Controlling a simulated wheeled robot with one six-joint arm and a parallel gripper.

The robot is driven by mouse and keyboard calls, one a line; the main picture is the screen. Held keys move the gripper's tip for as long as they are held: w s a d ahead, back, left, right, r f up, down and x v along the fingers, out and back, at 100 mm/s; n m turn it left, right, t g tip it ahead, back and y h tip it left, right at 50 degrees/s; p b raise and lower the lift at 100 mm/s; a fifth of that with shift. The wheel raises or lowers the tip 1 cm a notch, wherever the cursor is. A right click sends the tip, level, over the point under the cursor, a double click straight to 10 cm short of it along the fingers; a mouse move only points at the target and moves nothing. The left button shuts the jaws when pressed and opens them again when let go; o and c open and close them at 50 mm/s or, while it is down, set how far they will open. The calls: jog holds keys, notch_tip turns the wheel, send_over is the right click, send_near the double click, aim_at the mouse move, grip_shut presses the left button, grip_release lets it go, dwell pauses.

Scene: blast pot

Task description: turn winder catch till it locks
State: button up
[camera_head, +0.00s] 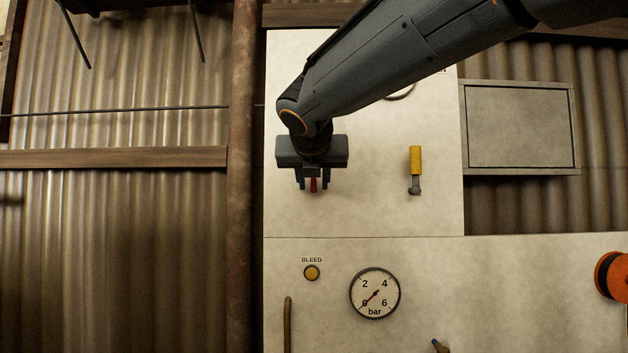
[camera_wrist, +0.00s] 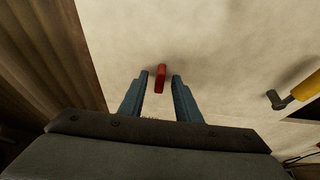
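A small red catch-like piece (camera_head: 313,185) is on the pale upper panel, and it also shows in the wrist view (camera_wrist: 160,78). My gripper (camera_head: 314,187) is in front of the panel, with its fingers pointing down in the head view. In the wrist view my gripper (camera_wrist: 160,76) is open, one finger on each side of the red piece, with a gap on both sides. A yellow-handled lever (camera_head: 415,162) stands upright to the right, also in the wrist view (camera_wrist: 305,87). No label naming either as the winder catch is visible.
Below are a yellow BLEED button (camera_head: 312,272), a bar gauge (camera_head: 375,293) with its needle near 0, and a hose-like handle (camera_head: 288,325). A rusty post (camera_head: 241,180) stands left of the panel. A grey box (camera_head: 520,127) and an orange reel (camera_head: 613,275) are right.

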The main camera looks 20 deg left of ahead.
grip_shut()
